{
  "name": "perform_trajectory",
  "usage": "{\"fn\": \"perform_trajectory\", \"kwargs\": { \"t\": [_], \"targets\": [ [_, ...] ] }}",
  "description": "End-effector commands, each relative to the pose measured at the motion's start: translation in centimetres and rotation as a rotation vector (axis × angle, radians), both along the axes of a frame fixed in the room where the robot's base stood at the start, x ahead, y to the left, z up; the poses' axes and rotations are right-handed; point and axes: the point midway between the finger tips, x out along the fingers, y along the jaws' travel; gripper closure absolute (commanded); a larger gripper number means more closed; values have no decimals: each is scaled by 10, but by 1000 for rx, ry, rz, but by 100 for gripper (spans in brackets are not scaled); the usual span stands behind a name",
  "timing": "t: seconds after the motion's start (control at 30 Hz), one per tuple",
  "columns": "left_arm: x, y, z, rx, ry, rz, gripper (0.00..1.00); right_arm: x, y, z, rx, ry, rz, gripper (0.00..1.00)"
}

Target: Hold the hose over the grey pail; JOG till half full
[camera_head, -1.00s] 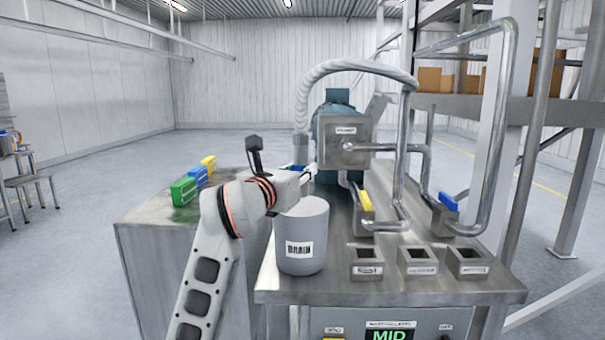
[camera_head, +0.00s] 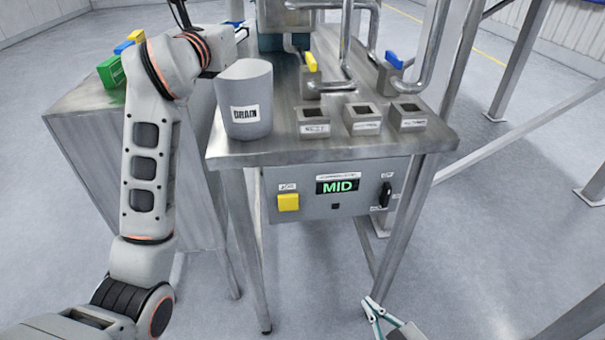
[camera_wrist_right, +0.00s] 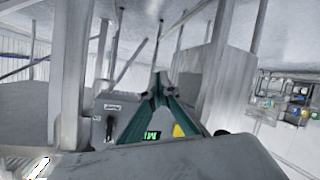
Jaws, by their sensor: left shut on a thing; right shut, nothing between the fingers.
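The grey pail (camera_head: 258,92), labelled DRAIN, stands upright at the left front of the steel bench (camera_head: 350,146). Its contents cannot be made out. My left gripper (camera_head: 240,33) is behind the pail, at the top of the head view, shut on the pale hose (camera_head: 235,10), which is mostly cut off by the picture edge. Whether the hose end is over the pail cannot be told. The yellow JOG button (camera_head: 288,202) is on the front panel, left of the green MID display (camera_head: 338,185). My right gripper (camera_head: 371,303) is shut and empty, low in front of the panel; its fingers (camera_wrist_right: 160,75) meet in the wrist view.
A black knob (camera_head: 385,195) is on the panel's right. Several small labelled square holders (camera_head: 362,119) line the bench front. A yellow-handled valve (camera_head: 310,62) and a blue-handled valve (camera_head: 394,60) stand behind. Coloured blocks (camera_head: 112,75) lie on the left cabinet.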

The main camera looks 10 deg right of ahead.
Motion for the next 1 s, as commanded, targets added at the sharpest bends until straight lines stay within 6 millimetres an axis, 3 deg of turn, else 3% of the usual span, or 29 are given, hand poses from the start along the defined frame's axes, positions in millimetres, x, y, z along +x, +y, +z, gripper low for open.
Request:
{"fn": "perform_trajectory", "kwargs": {
  "t": [0.1,0.2,0.4,0.5,0.7,1.0],
  "targets": [
    [0,0,2,0,-3,0,100,31,-1,45,-132,-180,91,100],
    [0,0,2,0,-3,0,100,50,5,82,-245,-326,177,100],
    [0,0,2,0,-3,0,100,68,29,141,-475,-585,374,100],
    [0,0,2,0,-3,0,100,70,42,160,-588,-691,478,100],
    [0,0,2,0,-3,0,100,68,61,176,-772,-825,646,100],
    [0,0,1,0,-3,0,100,66,67,178,-865,-876,730,100]
  ]
}}
